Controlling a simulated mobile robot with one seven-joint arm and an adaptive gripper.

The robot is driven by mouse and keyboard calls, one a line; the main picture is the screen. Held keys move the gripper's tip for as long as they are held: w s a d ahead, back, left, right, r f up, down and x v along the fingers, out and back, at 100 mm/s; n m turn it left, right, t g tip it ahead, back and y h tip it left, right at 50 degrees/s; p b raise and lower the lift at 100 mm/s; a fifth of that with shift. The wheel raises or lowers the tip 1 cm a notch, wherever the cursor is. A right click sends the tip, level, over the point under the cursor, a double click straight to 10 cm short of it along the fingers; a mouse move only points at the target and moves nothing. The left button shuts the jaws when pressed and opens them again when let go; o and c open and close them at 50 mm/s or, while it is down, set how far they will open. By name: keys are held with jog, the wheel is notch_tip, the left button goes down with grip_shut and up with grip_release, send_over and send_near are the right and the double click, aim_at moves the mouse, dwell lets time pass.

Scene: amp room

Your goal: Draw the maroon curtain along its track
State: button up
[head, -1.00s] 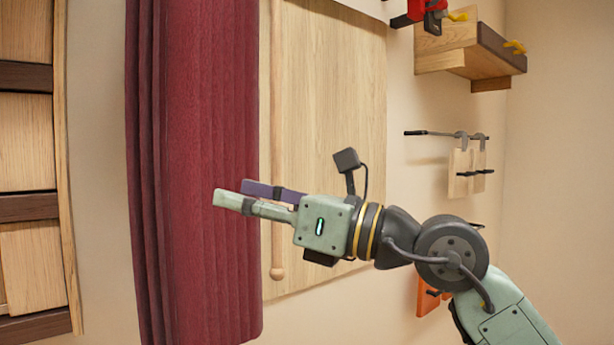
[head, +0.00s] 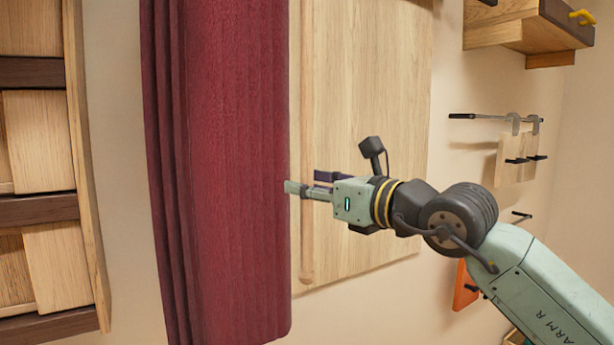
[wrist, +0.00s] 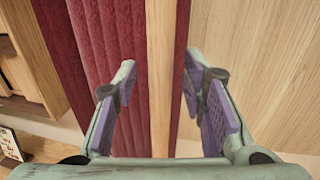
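The maroon curtain (head: 235,150) hangs in folds at the left middle of the head view, and its folds fill the left of the wrist view (wrist: 100,35). A long wooden rod (head: 307,100) hangs upright beside the curtain's right edge, with a rounded lower end. My gripper (head: 303,181) is at the rod's lower half, by the curtain's right edge. In the wrist view its two purple-padded fingers are spread, and the rod (wrist: 160,70) passes between them with a gap on each side. The curtain's track is out of view.
A pale wooden panel (head: 375,110) is on the wall behind the rod. A wooden shelf unit (head: 45,170) stands left of the curtain. A wall shelf (head: 525,35), a hook rail (head: 490,117) and an orange item (head: 465,285) are to the right.

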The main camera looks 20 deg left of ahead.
jog(key=shift+w+a, duration=0.25)
jog(key=shift+a, duration=0.2)
grip_shut()
dwell(0.6)
